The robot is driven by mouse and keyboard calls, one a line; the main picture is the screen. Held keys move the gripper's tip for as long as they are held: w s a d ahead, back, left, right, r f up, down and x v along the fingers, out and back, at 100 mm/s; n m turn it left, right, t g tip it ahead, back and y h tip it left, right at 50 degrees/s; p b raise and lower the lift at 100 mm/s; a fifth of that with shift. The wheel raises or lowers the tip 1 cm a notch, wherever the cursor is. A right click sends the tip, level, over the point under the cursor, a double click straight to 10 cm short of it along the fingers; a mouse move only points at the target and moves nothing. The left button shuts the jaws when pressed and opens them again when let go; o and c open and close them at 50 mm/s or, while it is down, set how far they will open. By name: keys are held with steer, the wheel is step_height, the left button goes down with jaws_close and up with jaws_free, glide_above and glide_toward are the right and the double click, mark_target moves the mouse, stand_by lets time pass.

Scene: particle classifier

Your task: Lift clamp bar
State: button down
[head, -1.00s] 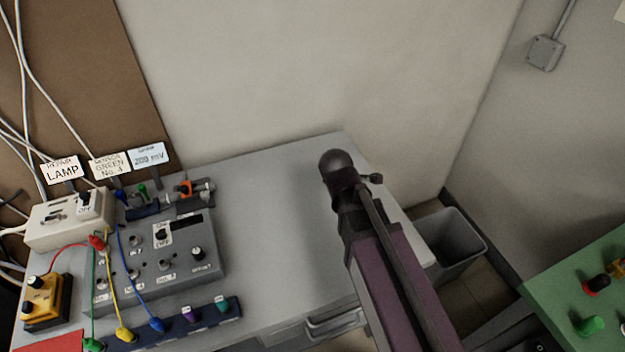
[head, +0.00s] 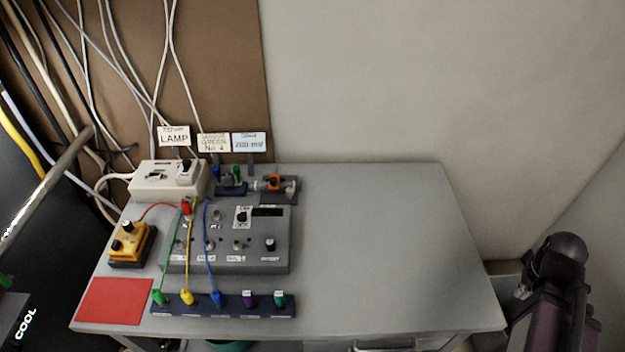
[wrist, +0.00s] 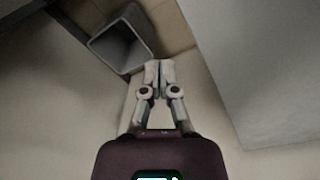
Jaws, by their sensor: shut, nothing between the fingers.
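A small device with an orange block (head: 274,182) and a silver cylinder lies at the back of the grey table (head: 390,240) in the head view. It may hold the clamp bar, but it is too small to tell the bar apart. My gripper (wrist: 159,70) shows in the wrist view, shut and empty, with its fingers together. It is over the floor side, far from the device. In the head view only part of my arm shows at the lower right; the fingers are hidden there.
A grey control box (head: 262,225) with knobs and a blue socket strip (head: 222,306) with coloured plugs and wires stand before the device. A white lamp unit (head: 150,182), yellow box (head: 130,240) and red mat (head: 113,301) are at left. The table's right half is clear. A grey bin (wrist: 122,40) stands near.

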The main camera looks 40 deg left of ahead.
steer(key=shift+s+d+m, duration=0.4)
steer(key=shift+d+m, duration=0.2)
steer(key=shift+d, duration=0.1)
steer(key=shift+s+d+m, duration=0.35)
steer(key=shift+d+m, duration=0.25)
steer(key=shift+d, duration=0.05)
